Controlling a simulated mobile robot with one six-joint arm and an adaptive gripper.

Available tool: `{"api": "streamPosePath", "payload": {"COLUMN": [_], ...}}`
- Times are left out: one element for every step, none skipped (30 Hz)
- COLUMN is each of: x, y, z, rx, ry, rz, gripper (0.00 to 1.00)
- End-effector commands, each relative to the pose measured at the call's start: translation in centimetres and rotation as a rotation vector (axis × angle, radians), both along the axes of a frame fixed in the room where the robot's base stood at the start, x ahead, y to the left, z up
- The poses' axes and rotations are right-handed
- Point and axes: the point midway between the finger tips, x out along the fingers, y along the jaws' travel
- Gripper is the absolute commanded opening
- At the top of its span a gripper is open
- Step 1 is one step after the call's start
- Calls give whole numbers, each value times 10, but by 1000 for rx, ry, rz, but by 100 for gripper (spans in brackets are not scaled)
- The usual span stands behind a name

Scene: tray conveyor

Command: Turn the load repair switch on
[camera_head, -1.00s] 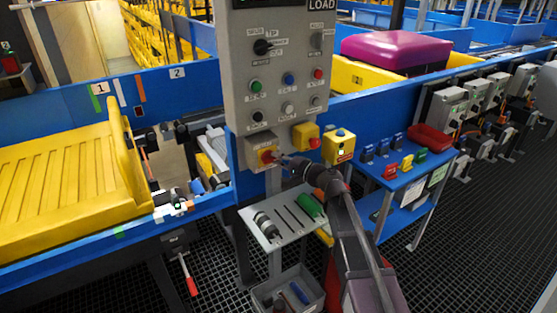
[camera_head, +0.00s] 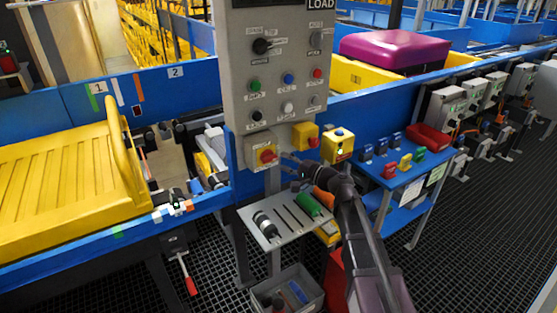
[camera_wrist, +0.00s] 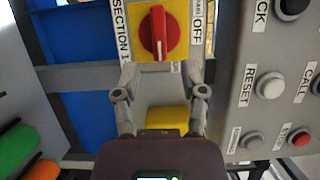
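A red rotary switch (camera_head: 267,155) on a yellow plate sits on a grey box low on the LOAD control panel (camera_head: 276,72). In the wrist view the red switch (camera_wrist: 158,32) is at the top, with its bar handle upright in the picture. A label with OFF is to its right, and one reading SECTION 1 to its left. My gripper (camera_head: 289,164) is just to the right of the switch and apart from it. In the wrist view my gripper (camera_wrist: 161,92) has its two fingers spread with nothing held between them, below the switch plate.
A yellow box with a red button (camera_head: 305,136) and another yellow box (camera_head: 338,146) are right of the switch. A small shelf (camera_head: 285,215) with a green cylinder (camera_head: 308,204) is below. A grey bin (camera_head: 288,288) stands under it. A yellow tray (camera_head: 70,160) is at left.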

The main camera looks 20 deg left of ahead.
Motion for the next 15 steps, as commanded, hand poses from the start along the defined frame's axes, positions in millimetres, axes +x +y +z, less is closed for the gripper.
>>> {"api": "streamPosePath", "payload": {"x": [-5, -6, -8, -10, -11, -13, -14, -15, -17, -18, -19, -20, -21, -22, -22], "y": [-9, -14, -21, -25, -30, -36, -40, -44, -49, -53, -56, -60, -63, -65, -68], "z": [0, 0, 0, 0, 0, 0, 0, 0, 0, 0, 0, 0, 0, 0, 0], "rx": [0, 0, 0, 0, 0, 0, 0, 0, 0, 0, 0, 0, 0, 0, 0], "ry": [0, 0, 0, 1, 1, 1, 1, 1, 1, 1, 1, 1, 1, 1, 1], "rz": [-2, -2, -2, -2, -2, -2, -1, -1, -1, -1, -1, -1, 0, 0, 0], "gripper": [54, 54, 54, 54, 54, 54, 54, 54, 54, 54, 54, 54, 54, 54, 54]}}
